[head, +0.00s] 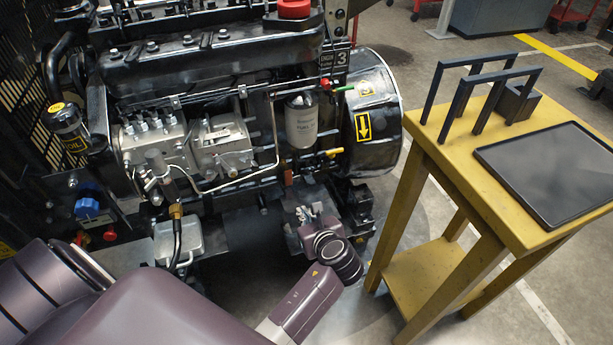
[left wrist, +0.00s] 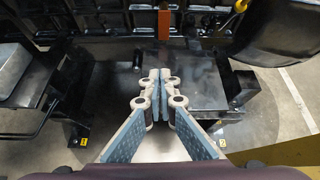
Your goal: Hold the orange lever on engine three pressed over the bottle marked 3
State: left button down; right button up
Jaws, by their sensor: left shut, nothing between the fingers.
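Engine three (head: 200,80) is a dark engine with a plate marked 3 (head: 342,57) at its upper right. A small orange lever (head: 288,177) hangs low on its side, below and left of the grey filter. It also shows in the left wrist view (left wrist: 163,25), upright ahead of the fingers. My left gripper (head: 304,214) is below the lever in the head view. In the left wrist view its fingers (left wrist: 163,74) are shut together and empty, with a visible gap to the lever. I cannot make out a bottle marked 3. My right gripper is out of view.
A yellow table (head: 440,165) with a black tray (head: 555,170) and a dark rack (head: 480,95) stands at the right. A yellow-handled valve (head: 333,153) sits right of the lever. A dark stand (left wrist: 200,85) lies beneath the fingers. Floor between engine and table is narrow.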

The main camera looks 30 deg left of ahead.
pick_arm(q)
jog(key=shift+w+r+m, duration=0.4)
jog(key=shift+w+r, duration=0.15)
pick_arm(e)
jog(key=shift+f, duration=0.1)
pick_arm(q)
jog(key=shift+w+a+f, duration=0.1)
jog(key=shift+a+f, duration=0.05)
jog(key=shift+f, duration=0.05)
jog(key=b, duration=0.3)
send_near(289, 184)
jog(key=shift+s+d+f, duration=0.1)
jog(key=shift+d+f, duration=0.05)
jog(key=shift+f, duration=0.4)
jog(key=shift+s+d+f, duration=0.1)
jog(key=shift+d+f, duration=0.05)
jog(key=shift+f, duration=0.45)
jog(key=w+a, duration=0.1)
jog(key=a, duration=0.1)
jog(key=w+a+f+b, duration=0.1)
jog(key=w, duration=0.1)
jog(key=shift+w+a+f, duration=0.1)
jog(key=shift+w+a, duration=0.1)
jog(key=shift+a, duration=0.2)
jog(key=shift+w+a, duration=0.3)
jog(key=shift+a, duration=0.1)
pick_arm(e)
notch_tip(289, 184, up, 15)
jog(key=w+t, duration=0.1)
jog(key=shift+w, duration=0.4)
